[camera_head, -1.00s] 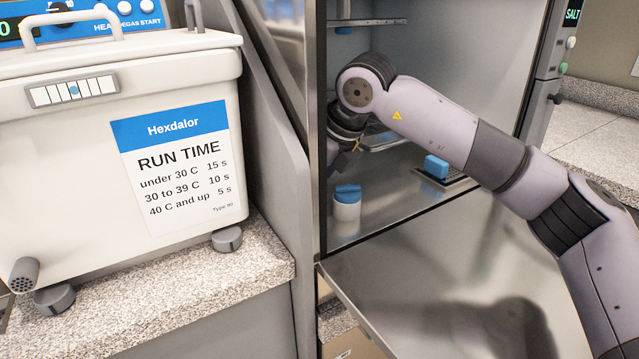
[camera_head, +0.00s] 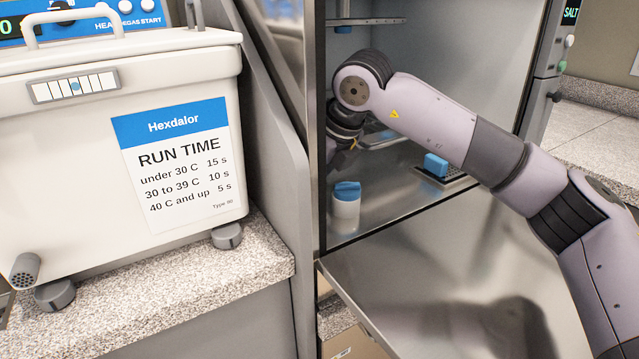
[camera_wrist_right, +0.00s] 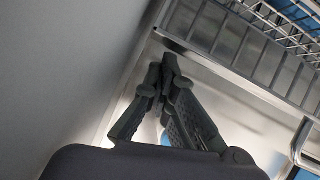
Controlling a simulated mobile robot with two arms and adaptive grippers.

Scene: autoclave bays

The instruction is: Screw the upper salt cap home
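A white jar with a blue cap (camera_head: 347,190) stands upright on the steel chamber floor, near the left wall. Whether the cap is fully seated cannot be told. My right gripper (camera_head: 335,163) reaches into the chamber behind and left of the jar, partly hidden by the chamber's front edge. In the right wrist view my right gripper (camera_wrist_right: 169,68) has its fingertips together, with nothing visible between them. A patch of blue shows between the lower finger links, but I cannot tell what it is. My left gripper is not in view.
A blue block (camera_head: 436,165) sits on a dark grid at the chamber's right. A shelf (camera_head: 370,21) crosses above. The open door (camera_head: 430,270) lies flat in front, clear. A white Hexdalor unit (camera_head: 75,150) stands left. A SALT display (camera_head: 571,13) is at upper right.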

